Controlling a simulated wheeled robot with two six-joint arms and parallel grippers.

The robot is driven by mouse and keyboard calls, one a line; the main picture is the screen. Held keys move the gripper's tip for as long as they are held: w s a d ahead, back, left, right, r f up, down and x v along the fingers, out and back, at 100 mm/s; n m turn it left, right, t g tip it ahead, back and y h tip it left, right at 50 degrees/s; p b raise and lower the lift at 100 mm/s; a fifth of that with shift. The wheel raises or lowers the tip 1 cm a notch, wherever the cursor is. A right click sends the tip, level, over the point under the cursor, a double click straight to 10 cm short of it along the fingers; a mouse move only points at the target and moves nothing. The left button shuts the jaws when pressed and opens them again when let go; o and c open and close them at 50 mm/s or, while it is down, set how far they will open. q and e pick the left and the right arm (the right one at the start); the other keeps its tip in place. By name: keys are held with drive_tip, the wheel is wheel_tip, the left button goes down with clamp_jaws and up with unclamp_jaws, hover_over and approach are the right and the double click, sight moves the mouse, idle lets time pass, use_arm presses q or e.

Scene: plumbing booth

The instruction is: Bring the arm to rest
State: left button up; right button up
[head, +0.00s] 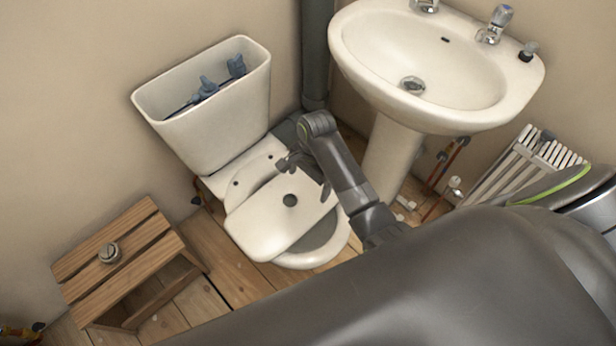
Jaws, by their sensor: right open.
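My right arm reaches in from the right, and its gripper (306,176) is open over the toilet seat area, with nothing visible between its fingers. The white toilet (318,252) stands in the middle. A white lid with a round dark hole (262,222) lies askew on top of the bowl, under the gripper. I cannot tell whether a fingertip touches it. The cistern (215,121) is open on top, with blue-grey fittings (208,87) inside. My left gripper is not in view.
A wooden stool (150,228) at the left holds a round metal button (109,253). A pedestal washbasin (440,110) stands right of the arm, close to it. A dark vertical pipe (316,50) runs behind. A white radiator (522,165) and thin pipes are at the right.

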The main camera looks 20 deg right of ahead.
drive_tip(key=s+d+n+t+h, duration=0.1)
drive_tip(key=s+d+n, duration=0.25)
drive_tip(key=s, duration=0.25)
drive_tip(key=s+d+n+t, duration=0.1)
drive_tip(key=s+d+n, duration=0.25)
drive_tip(key=s, duration=0.25)
drive_tip(key=s+d+r+n+t+h, duration=0.2)
drive_tip(key=s+d+r+n, duration=0.2)
drive_tip(key=s+r+n, duration=0.6)
wheel_tip(320, 180, down, 22)
drive_tip(key=s+d+m+g+p, duration=0.1)
drive_tip(key=s+d+m+p, duration=0.15)
drive_tip(key=m+p, duration=0.2)
drive_tip(key=s+a+f+g+p, duration=0.1)
drive_tip(key=s+f+p, duration=0.3)
drive_tip(key=s+f, duration=0.7)
drive_tip(key=shift+s+a+f+n+y, duration=0.3)
drive_tip(key=shift+s+a+f+n, duration=0.25)
drive_tip(key=shift+s, duration=1.3)
